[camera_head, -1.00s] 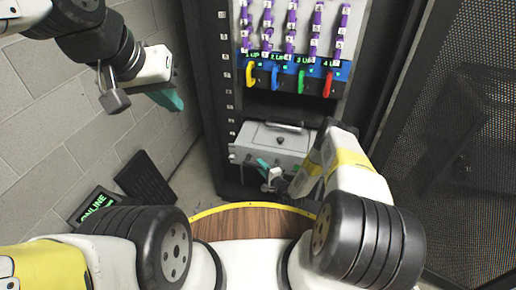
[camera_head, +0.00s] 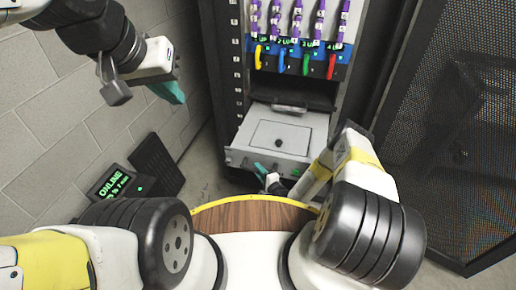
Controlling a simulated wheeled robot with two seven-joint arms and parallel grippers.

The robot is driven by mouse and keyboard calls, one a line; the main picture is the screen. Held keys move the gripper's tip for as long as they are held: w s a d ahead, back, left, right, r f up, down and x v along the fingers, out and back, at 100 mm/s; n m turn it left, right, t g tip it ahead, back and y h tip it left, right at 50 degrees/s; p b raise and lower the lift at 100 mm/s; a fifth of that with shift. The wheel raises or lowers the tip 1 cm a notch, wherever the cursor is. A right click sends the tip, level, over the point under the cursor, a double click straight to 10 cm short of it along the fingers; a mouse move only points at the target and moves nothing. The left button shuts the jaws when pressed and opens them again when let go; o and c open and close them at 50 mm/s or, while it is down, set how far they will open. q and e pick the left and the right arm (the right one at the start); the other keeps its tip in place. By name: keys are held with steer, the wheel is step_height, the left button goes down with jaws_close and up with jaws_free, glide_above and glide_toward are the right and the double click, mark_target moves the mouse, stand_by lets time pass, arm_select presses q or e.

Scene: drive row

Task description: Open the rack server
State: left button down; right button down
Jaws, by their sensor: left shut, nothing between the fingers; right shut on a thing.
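The rack server (camera_head: 300,134) is a grey box low in the black rack, slid partly out toward me. Its flat top, with a panel and a dark knob, is in view. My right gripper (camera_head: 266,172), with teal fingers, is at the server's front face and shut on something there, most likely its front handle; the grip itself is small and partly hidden. My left gripper (camera_head: 168,92) is shut and empty, raised at the upper left, well away from the rack.
Purple plugs and coloured cables (camera_head: 295,60) fill the rack's upper part. A mesh door (camera_head: 455,150) stands at the right. A black device with a green ONLINE display (camera_head: 112,186) sits at the left by the brick wall. My wooden-topped base is in front.

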steer(key=c, duration=1.2)
jaws_free()
steer(key=shift+c, duration=0.2)
steer(key=shift+d, duration=0.1)
steer(key=v, duration=0.7)
steer(key=shift+s, duration=0.4)
steer(key=shift+d, duration=0.15)
